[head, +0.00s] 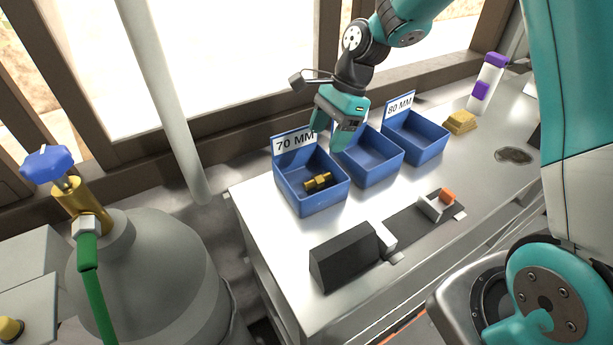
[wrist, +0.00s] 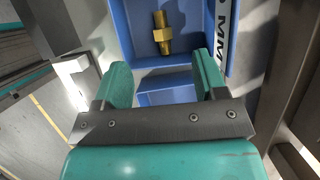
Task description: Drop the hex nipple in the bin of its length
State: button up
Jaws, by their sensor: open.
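The brass hex nipple (head: 318,182) lies in the blue bin labelled 70 MM (head: 311,204), the leftmost of three; it also shows in the wrist view (wrist: 161,34). The middle bin (head: 372,172) looks empty, and its label is hidden behind my gripper. The right bin, labelled 80 MM (head: 417,142), also looks empty. My gripper (head: 336,140) is open and empty, above the bins near the boundary of the 70 MM and middle bins. Its two teal fingers (wrist: 164,83) are apart in the wrist view, with the nipple beyond them.
A dark block with a light fixture (head: 345,257) and a small gauge-like holder with an orange piece (head: 447,197) stand on the steel bench's front. A yellow-brass block (head: 460,122) and a white-purple bottle (head: 487,82) are at the back right. A gas cylinder (head: 150,275) stands left.

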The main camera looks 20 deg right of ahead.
jog(key=shift+r, duration=0.15)
jog(key=v, duration=1.7)
jog(key=shift+p, duration=0.3)
jog(key=s+a+f+n+b, duration=0.2)
jog(key=s+a+n, duration=0.4)
jog(key=s+n, duration=0.5)
jog(key=s+a+f+n+b, duration=0.2)
jog(key=s+a+f+n, duration=0.3)
jog(key=s+n, duration=0.7)
jog(key=s+a, duration=0.2)
jog(key=shift+s+f+t+b, duration=0.15)
jog(key=shift+s+t+b, duration=0.15)
jog(key=shift+t+b, duration=0.1)
jog(key=shift+a, duration=0.1)
